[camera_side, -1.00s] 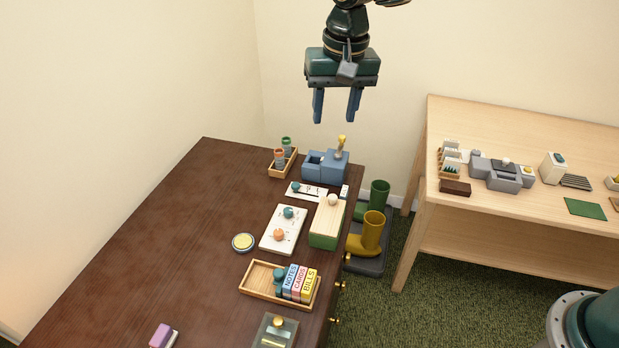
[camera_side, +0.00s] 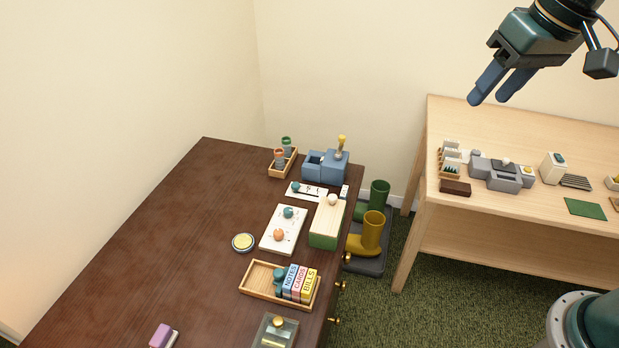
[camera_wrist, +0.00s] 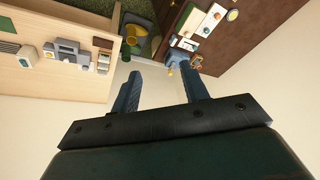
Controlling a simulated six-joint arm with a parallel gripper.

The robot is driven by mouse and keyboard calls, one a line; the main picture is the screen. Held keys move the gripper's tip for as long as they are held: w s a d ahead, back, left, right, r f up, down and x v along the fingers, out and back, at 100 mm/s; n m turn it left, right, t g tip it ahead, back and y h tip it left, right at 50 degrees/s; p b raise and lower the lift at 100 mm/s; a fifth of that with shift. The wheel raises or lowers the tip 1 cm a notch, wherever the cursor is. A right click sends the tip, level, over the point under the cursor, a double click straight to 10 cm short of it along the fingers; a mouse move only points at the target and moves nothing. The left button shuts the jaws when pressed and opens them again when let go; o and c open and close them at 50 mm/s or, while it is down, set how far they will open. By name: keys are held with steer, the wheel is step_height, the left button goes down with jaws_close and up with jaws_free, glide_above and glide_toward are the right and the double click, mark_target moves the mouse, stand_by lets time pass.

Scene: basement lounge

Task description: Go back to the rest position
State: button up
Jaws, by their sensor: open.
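My gripper (camera_side: 490,88) is in the upper right of the side view, in the air in front of the wall and above the light wooden table. It is tilted, with its two blue fingers pointing down and to the left. The fingers are apart and nothing is between them. In the wrist view my gripper (camera_wrist: 163,84) shows both fingers spread, with plain wall and floor area beyond them. It touches nothing.
The dark desk (camera_side: 150,240) holds a wooden tray (camera_side: 245,283), a green box (camera_side: 324,238) and a blue device (camera_side: 325,167). The light table (camera_side: 530,215) carries a grey device (camera_side: 502,175). Boots (camera_side: 367,236) stand between them. The air around my gripper is clear.

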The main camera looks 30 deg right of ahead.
steer(key=s+d+f, duration=0.2)
steer(key=s, duration=0.4)
steer(key=s+d+f+n+t, duration=0.1)
steer(key=s+d+f, duration=0.1)
steer(key=s, duration=0.5)
steer(key=shift+s+d+f+t, duration=0.15)
steer(key=shift+s+f+t, duration=0.1)
steer(key=shift+f+t, duration=0.05)
stand_by(0.4)
